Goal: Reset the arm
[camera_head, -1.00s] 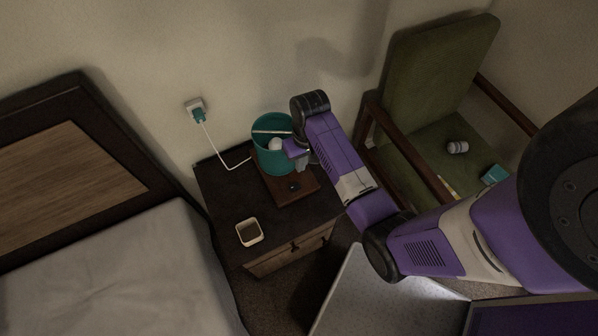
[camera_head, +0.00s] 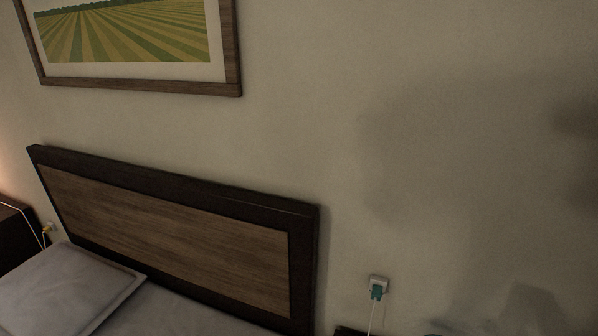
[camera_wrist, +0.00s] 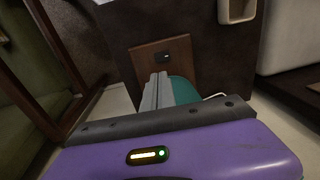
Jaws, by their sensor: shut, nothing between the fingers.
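My gripper (camera_wrist: 157,78) shows in the wrist view with its grey fingers together and nothing between them. A teal bin (camera_wrist: 187,91) is partly hidden behind the fingers and the purple gripper body. How far the fingers are from the bin or board I cannot tell. In the head view neither my arm nor my gripper shows.
In the wrist view, a small cream container (camera_wrist: 236,10) stands on the nightstand and a green chair (camera_wrist: 28,110) is at the left. The head view shows a bed headboard (camera_head: 170,235), a framed picture (camera_head: 130,85), a wall plug (camera_head: 377,290) and bare wall.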

